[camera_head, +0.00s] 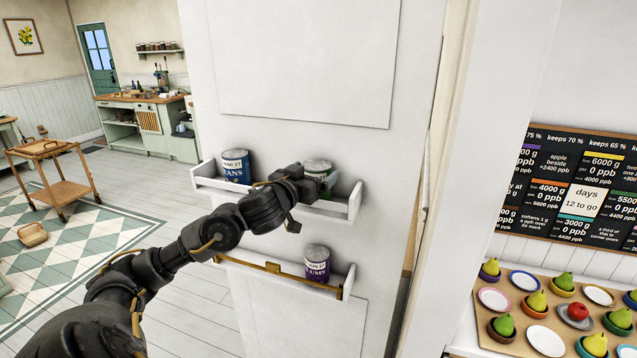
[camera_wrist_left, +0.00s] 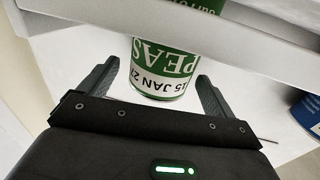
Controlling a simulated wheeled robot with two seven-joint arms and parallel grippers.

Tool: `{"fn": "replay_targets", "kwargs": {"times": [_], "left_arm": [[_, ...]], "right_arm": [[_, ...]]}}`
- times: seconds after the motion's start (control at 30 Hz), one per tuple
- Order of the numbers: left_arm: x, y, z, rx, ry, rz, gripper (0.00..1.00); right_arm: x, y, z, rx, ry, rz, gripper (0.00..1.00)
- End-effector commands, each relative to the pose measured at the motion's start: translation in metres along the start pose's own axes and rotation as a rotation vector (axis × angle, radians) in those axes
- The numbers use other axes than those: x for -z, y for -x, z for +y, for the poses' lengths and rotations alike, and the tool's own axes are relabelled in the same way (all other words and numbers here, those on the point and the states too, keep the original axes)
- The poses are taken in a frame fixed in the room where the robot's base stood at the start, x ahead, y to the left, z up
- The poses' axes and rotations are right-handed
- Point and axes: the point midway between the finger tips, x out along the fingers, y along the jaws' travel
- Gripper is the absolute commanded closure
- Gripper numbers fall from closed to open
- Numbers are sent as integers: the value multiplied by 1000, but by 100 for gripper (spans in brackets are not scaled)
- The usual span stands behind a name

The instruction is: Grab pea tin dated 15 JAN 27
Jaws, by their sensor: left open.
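The pea tin (camera_wrist_left: 163,70) is green and white, with "PEAS" and "15 JAN 27" upside down in the left wrist view. In the head view the green tin (camera_head: 318,168) stands at the right of the upper wall shelf (camera_head: 338,206), partly hidden by my arm. My left gripper (camera_wrist_left: 160,88) is open, one finger on each side of the tin, with the tin between or just beyond the fingertips. I cannot tell whether they touch. It also shows in the head view (camera_head: 308,190), at the shelf. My right gripper is not in view.
A blue beans tin (camera_head: 236,167) stands at the left of the same shelf. A purple plums tin (camera_head: 317,263) stands on the lower shelf (camera_head: 270,266). A white shelf rail (camera_wrist_left: 230,35) crosses the wrist view close to the tin. A fruit board (camera_head: 514,343) is at the right.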

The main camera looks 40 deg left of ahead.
Motion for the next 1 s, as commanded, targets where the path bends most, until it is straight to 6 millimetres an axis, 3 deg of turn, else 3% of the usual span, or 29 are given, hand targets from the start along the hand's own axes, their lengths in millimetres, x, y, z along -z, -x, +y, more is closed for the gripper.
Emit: {"fn": "replay_targets", "kwargs": {"times": [0.33, 0.8, 1.0], "left_arm": [[0, -8, 0, 0, 0, 0, 11], [0, -8, 0, 0, 0, 0, 73], [1, -8, 0, 0, 1, 3, 73]], "right_arm": [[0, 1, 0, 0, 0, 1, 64], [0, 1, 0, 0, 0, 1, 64], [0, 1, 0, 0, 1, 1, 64]]}}
